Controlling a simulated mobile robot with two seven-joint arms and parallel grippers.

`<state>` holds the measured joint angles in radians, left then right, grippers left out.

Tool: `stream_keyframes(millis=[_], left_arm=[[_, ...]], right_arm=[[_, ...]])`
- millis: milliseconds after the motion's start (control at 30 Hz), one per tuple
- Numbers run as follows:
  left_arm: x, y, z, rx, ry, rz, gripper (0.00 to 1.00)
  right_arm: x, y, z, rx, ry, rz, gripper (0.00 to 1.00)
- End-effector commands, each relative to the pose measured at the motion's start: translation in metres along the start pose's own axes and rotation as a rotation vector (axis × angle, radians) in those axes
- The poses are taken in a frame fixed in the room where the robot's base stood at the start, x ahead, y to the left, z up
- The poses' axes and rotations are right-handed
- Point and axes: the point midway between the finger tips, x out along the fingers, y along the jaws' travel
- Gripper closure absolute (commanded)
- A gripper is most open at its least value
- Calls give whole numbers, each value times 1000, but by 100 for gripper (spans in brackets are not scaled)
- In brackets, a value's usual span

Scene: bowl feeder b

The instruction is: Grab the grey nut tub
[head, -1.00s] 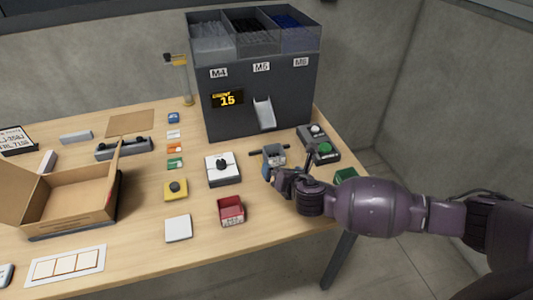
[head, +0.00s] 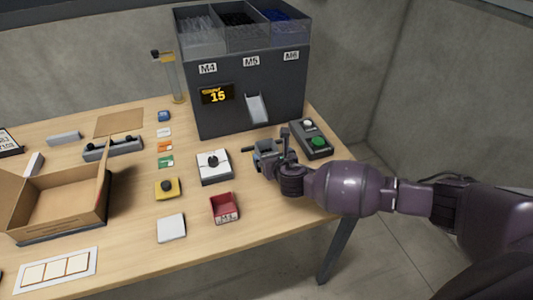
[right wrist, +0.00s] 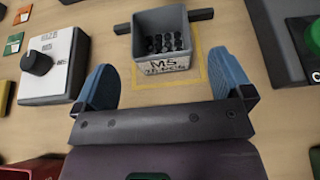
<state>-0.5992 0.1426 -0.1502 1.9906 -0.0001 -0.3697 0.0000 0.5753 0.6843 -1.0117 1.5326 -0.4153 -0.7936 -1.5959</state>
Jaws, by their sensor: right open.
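The grey nut tub (right wrist: 165,42) stands upright on the table, inside a yellow outlined square. It holds several dark pieces, has an M5 label on its front and a dark bar sticking out on each side. In the head view the tub (head: 266,147) is partly covered by my right gripper (head: 277,164). In the right wrist view my right gripper (right wrist: 160,70) is open, its blue fingers apart on either side of the tub's near end. The fingers look clear of the tub walls. My left gripper is not in view.
The feeder (head: 252,88) with a chute stands behind the tub. A white box with a black knob (head: 214,167) is to the left, a red tub (head: 224,209) nearer, and a control box with a green button (head: 312,139) to the right. An open carton (head: 60,195) is far left.

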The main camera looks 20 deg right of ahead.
Motion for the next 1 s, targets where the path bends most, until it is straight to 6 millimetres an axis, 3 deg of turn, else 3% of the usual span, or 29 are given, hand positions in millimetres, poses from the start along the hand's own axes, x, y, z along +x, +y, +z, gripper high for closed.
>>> stream_keyframes(millis=[333, 700, 1000], left_arm=[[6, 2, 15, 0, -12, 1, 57], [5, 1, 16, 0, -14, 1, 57], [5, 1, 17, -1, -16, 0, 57]], right_arm=[[42, -2, -3, 1, 1, 0, 2], [48, -2, -1, 1, 0, 0, 4], [48, -2, -1, 1, 1, 0, 50]])
